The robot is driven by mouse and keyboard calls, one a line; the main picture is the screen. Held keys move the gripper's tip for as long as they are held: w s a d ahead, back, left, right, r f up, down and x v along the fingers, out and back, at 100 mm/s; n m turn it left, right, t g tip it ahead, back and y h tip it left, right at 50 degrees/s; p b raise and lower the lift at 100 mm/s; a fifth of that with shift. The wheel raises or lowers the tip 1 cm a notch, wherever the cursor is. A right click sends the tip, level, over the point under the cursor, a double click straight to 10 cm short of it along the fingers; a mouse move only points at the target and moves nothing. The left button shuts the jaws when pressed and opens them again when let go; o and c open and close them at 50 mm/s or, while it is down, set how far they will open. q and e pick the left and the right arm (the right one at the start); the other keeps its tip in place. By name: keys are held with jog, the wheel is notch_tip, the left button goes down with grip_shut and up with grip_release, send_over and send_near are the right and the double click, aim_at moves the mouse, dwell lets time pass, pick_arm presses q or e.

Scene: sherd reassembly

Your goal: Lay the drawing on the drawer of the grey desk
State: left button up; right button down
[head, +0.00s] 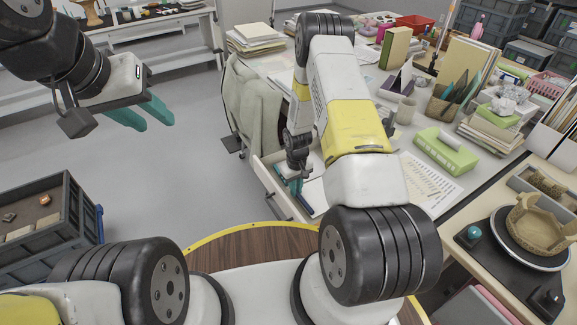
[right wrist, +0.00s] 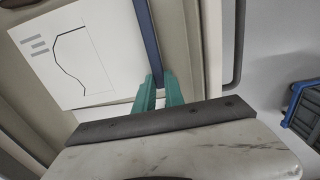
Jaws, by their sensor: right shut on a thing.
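The drawer (head: 271,188) of the grey desk (head: 272,66) stands pulled out, partly hidden behind my right arm. My right gripper (head: 295,187) is low at the drawer. In the right wrist view its teal fingers (right wrist: 159,90) are shut on a thin dark blue strip (right wrist: 147,40). The drawing (right wrist: 65,58), a white sheet with a black outline and short grey lines, appears left of the fingers, apart from them. I cannot tell whether the strip is joined to the sheet. My left gripper (head: 145,114) is open and empty over the floor at upper left.
A chair (head: 250,105) stands close to the drawer. A dark crate (head: 45,235) is at lower left.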

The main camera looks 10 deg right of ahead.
jog(key=shift+f, duration=0.5)
dwell(1.0)
jog(key=c, duration=1.3)
grip_release()
jog(key=shift+c, duration=0.2)
jog(key=o, duration=0.5)
jog(key=shift+r, duration=3.5)
